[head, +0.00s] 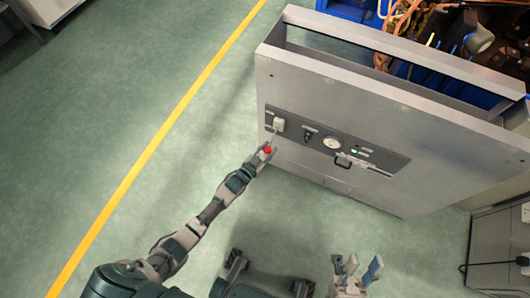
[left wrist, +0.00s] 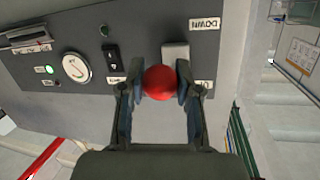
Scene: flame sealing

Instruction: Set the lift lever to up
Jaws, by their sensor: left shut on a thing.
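The lift lever has a red ball knob (head: 267,149) and a light square base (head: 279,124) at the left end of the dark control panel (head: 310,137). My left gripper (head: 264,153) is at the knob. In the left wrist view the red knob (left wrist: 158,82) sits between both fingers of my left gripper (left wrist: 158,86), which are shut on it. A "DOWN" label (left wrist: 205,22) is on the panel beside the lever base (left wrist: 175,52). The lever's shaft is mostly hidden behind the knob. My right gripper (head: 357,272) is at the bottom of the head view, its fingers apart and empty.
The grey machine cabinet (head: 400,130) fills the right. Green floor with a yellow line (head: 150,145) lies clear at left.

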